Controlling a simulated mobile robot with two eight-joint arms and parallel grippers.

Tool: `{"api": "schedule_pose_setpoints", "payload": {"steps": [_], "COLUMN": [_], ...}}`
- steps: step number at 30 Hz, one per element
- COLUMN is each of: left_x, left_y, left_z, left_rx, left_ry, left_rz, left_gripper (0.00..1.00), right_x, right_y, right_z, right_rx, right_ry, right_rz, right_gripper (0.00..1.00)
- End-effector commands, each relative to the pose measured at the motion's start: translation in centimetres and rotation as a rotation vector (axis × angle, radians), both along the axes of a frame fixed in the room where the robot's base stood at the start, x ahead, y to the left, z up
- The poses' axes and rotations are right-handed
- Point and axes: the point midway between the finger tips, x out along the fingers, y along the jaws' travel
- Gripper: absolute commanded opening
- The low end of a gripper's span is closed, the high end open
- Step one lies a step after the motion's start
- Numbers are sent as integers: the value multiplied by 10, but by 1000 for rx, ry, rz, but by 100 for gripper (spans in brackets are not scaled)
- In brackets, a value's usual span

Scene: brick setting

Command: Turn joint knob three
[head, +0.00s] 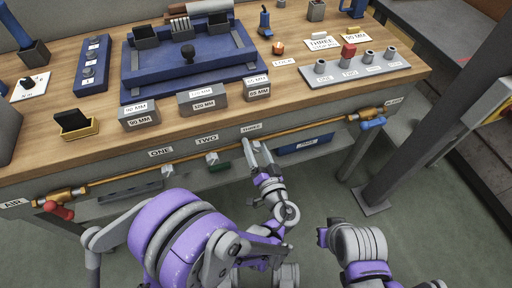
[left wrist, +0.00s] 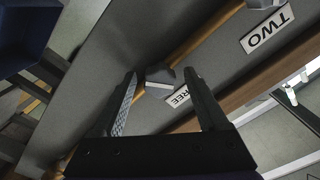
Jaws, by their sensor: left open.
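Label THREE (head: 251,128) is on the bench front above the copper pipe; part of it shows in the left wrist view (left wrist: 180,97). Joint knob three (left wrist: 158,77) is a small grey faceted knob on the pipe, and in the head view my gripper mostly hides it. My left gripper (head: 257,153) is open at the pipe below label THREE. In the left wrist view (left wrist: 160,76) its two fingertips stand either side of the knob; whether they touch it I cannot tell. My right arm shows at lower right, but its gripper is not visible.
Knob one (head: 167,170) and knob two (head: 211,159) sit left along the pipe (head: 125,178). A red-handled valve (head: 60,208) is at the left end, a blue-handled valve (head: 372,122) at the right. A blue bin (head: 304,144) is under the bench, near my gripper.

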Motion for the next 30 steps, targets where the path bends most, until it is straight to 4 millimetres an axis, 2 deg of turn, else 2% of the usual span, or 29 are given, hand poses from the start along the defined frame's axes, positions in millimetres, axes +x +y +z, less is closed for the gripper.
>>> {"api": "schedule_pose_setpoints", "payload": {"steps": [7,8,20,30], "left_x": [1,1,1,1], "left_y": [0,0,0,0], "left_z": [0,0,0,0], "left_rx": [0,0,0,30], "left_ry": [1,1,0,10], "left_rz": [-1,-1,0,0], "left_gripper": [76,72,0,0], "right_x": [0,0,0,0], "right_y": [0,0,0,0], "right_z": [0,0,0,-1], "right_rx": [0,0,0,0], "right_ry": [0,0,0,0], "right_rz": [0,0,0,0], "right_gripper": [0,0,0,0]}}
